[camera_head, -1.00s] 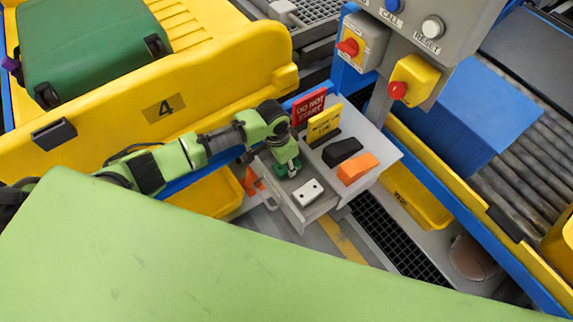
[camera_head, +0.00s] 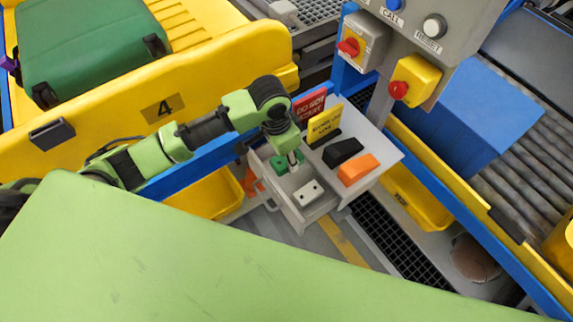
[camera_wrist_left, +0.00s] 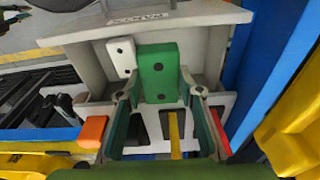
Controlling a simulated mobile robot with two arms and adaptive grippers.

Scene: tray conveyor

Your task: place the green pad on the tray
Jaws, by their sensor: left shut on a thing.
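The green pad (camera_head: 279,164) is in the open grey drawer area below the signs; it is a small block with dark dots. In the left wrist view the pad (camera_wrist_left: 158,72) lies between the fingertips of my left gripper (camera_wrist_left: 163,95), which is shut on it. In the head view my left gripper (camera_head: 291,158) points down and partly covers the pad. I cannot tell if the pad is clear of the drawer floor. A large yellow tray (camera_head: 100,125) marked 4 stands at the left with a green suitcase (camera_head: 85,50) on it. My right gripper is not in view.
A white block (camera_head: 308,192) with two dots lies beside the pad. A black wedge (camera_head: 342,151) and an orange wedge (camera_head: 357,168) lie to the right. Red and yellow signs (camera_head: 324,125) stand close behind. A control box and a blue box (camera_head: 470,110) are at the right.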

